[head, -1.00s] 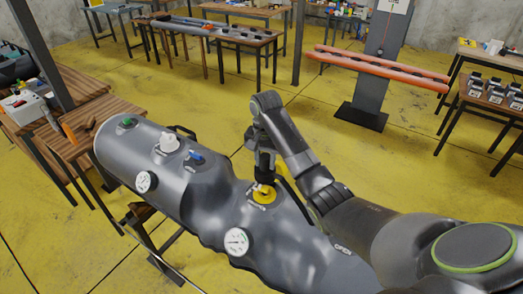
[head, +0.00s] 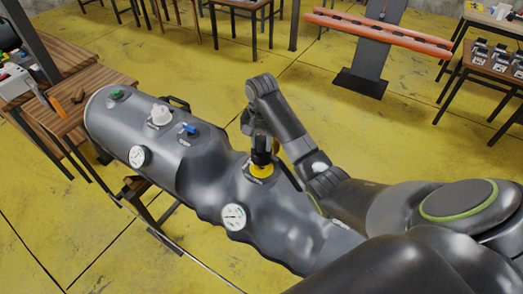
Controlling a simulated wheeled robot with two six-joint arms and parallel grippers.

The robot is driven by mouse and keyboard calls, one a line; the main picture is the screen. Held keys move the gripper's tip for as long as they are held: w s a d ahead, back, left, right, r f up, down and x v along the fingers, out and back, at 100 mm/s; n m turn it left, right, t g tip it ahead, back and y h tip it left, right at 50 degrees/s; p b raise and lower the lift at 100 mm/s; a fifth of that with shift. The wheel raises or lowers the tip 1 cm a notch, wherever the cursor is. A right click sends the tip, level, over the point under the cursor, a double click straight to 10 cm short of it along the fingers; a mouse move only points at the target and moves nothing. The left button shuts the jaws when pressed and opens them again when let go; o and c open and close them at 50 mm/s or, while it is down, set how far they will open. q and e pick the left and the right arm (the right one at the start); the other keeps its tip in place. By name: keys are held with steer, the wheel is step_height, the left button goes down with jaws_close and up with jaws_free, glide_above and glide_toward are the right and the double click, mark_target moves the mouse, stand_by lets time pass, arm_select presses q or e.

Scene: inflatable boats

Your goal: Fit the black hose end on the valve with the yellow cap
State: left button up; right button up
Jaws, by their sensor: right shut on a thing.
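The grey inflatable boat tube (head: 205,172) runs from the upper left to the lower middle. The valve with the yellow cap (head: 261,171) is on its top, right of the middle. My right gripper (head: 262,143) is right above this valve, shut on the black hose end (head: 262,157). The hose end points down and its lower tip meets the yellow part in the picture; I cannot tell if it is seated. It hides part of the valve. My left gripper is not in view.
The tube also carries a green valve (head: 116,95), a white valve (head: 160,116), a blue valve (head: 189,129) and two gauges (head: 234,217). A wooden table (head: 70,97) stands at the left. An orange padded rack (head: 380,34) stands behind; yellow floor lies between.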

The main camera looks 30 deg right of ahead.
mark_target(261, 153)
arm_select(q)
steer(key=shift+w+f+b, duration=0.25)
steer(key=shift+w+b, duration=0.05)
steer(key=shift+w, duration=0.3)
arm_select(e)
steer(key=shift+f, duration=1.2)
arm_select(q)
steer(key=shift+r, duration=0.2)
arm_select(e)
steer(key=shift+f, duration=0.2)
steer(key=shift+f+p, duration=0.2)
steer(key=shift+p, duration=0.15)
arm_select(q)
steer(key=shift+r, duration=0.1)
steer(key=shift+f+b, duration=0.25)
steer(key=shift+b, duration=0.05)
arm_select(e)
steer(key=shift+f, duration=0.85)
